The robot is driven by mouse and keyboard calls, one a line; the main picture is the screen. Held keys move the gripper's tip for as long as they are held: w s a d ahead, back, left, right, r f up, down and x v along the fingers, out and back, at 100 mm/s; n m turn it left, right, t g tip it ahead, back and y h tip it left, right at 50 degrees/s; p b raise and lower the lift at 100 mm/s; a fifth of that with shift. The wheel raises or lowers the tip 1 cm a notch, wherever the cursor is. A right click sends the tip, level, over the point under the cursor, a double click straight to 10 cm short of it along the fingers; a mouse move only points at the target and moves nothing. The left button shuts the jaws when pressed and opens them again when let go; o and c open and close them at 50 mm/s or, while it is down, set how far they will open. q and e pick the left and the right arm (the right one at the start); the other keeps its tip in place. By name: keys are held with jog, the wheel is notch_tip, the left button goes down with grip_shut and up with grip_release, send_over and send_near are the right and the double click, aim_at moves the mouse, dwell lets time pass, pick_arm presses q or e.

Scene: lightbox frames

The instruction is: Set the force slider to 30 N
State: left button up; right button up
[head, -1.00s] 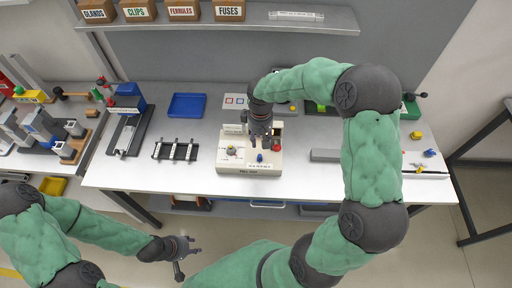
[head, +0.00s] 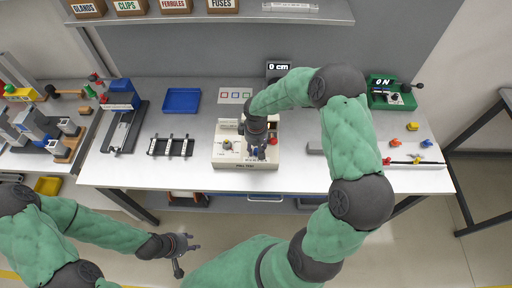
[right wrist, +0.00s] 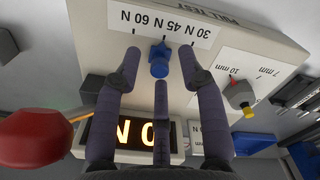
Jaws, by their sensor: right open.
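The cream pull tester (head: 230,162) stands at the front middle of the table. Its blue force slider knob (right wrist: 159,60) shows in the right wrist view, by the middle mark of an upside-down 30 N, 45 N, 60 N scale (right wrist: 160,20). A lit display (right wrist: 135,133) on the tester reads 0 N, upside down. My right gripper (right wrist: 159,70) is open, its fingers spread on both sides of the blue knob and a third finger before it; I cannot tell if they touch it. My left gripper (head: 190,246) is open and empty, off the table's front edge.
A red knob (right wrist: 35,138) sticks up beside my right fingers; it also shows in the head view (head: 273,141). A grey and red pointer (right wrist: 240,92) sits by a mm scale. A blue tray (head: 181,101) and a black rack (head: 171,146) lie to the left.

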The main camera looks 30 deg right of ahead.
grip_shut()
jog(key=shift+a, duration=0.1)
